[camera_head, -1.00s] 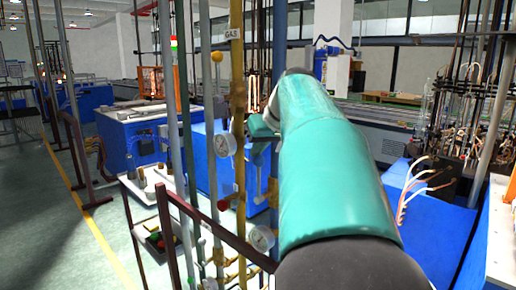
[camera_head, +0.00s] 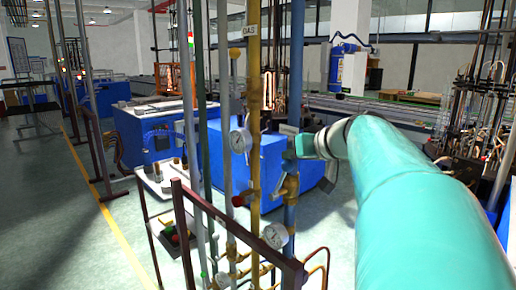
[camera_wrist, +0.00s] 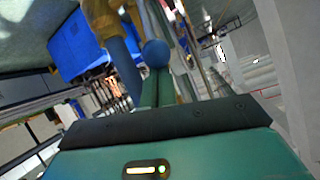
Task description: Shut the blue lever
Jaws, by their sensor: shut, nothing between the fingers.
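The blue pipe (camera_head: 296,75) stands upright right of the yellow gas pipe, with a brass valve (camera_head: 290,187) low on it. In the wrist view, a round blue knob (camera_wrist: 155,53), which looks like the end of the blue lever, lies just beyond my fingertips. I cannot tell whether they touch it. My gripper (camera_head: 299,147) is shut and empty beside the blue pipe, above the brass valve. Its green fingers show in the wrist view (camera_wrist: 157,76). The lever's handle is small and partly hidden in the head view, so its angle is unclear.
The yellow gas pipe (camera_head: 253,90) and grey pipes stand close on the left. Pressure gauges (camera_head: 240,141) (camera_head: 276,236) stick out near the valves. A brown rail (camera_head: 225,222) runs in front. A white cart (camera_head: 165,182) stands left; open floor lies beyond it.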

